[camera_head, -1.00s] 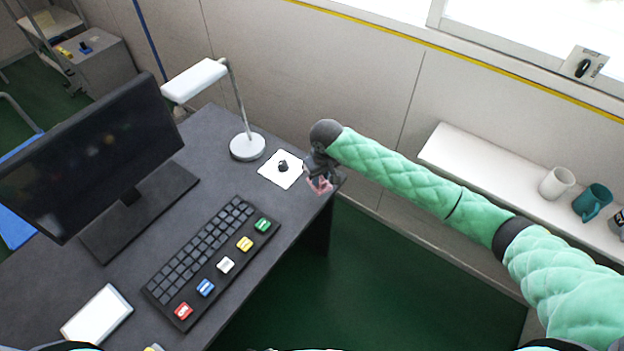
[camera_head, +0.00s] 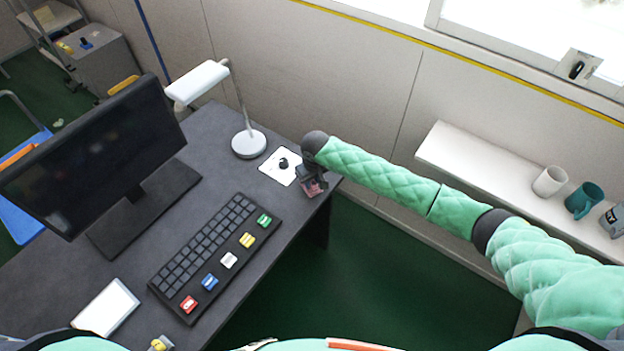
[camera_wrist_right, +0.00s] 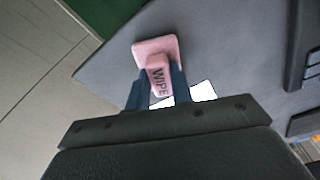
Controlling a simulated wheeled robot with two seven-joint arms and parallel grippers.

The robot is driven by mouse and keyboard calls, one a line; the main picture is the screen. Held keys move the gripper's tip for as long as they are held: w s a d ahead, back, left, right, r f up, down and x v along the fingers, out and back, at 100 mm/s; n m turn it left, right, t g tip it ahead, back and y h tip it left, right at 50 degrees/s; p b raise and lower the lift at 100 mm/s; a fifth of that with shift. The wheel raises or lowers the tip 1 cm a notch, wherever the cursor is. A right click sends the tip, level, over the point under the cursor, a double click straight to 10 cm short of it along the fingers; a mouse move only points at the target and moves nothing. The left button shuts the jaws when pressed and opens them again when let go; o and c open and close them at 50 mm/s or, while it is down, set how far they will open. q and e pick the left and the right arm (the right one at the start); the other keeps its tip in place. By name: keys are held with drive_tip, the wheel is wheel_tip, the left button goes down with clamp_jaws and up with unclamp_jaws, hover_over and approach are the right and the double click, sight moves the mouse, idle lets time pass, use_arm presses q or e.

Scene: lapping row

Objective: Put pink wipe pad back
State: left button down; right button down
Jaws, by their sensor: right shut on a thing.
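The pink wipe pad (camera_wrist_right: 158,72) is between the fingers of my right gripper (camera_wrist_right: 157,88) in the right wrist view, with the word WIPE on its grip. My right gripper (camera_head: 313,188) is shut on it at the desk's right corner in the head view, where the pad is small and partly hidden by the fingers. Whether the pad touches the desk (camera_head: 225,150) is hard to tell. My left gripper is not in view.
A lamp (camera_head: 248,143) stands behind the plate. A keyboard (camera_head: 205,255) with coloured keys and a monitor (camera_head: 95,150) are to the left. A white shelf (camera_head: 470,160) with mugs is on the right wall. Desk surface between keyboard and plate is clear.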

sight(313, 182)
drive_tip(key=c, duration=1.2)
unclamp_jaws()
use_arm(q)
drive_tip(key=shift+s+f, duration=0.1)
use_arm(e)
drive_tip(key=shift+r, duration=0.3)
drive_tip(key=r+b, duration=0.1)
drive_tip(key=r, duration=0.2)
drive_tip(key=shift+s+d+r+b, duration=0.15)
drive_tip(key=shift+s+r+b, duration=0.05)
drive_tip(key=shift+r+b, duration=0.2)
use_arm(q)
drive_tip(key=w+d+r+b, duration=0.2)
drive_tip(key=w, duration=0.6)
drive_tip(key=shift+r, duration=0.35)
use_arm(e)
wheel_tip(313, 182, up, 8)
drive_tip(key=shift+s+d+f, duration=0.2)
drive_tip(key=shift+s+d, duration=0.05)
drive_tip(key=shift+s, duration=0.15)
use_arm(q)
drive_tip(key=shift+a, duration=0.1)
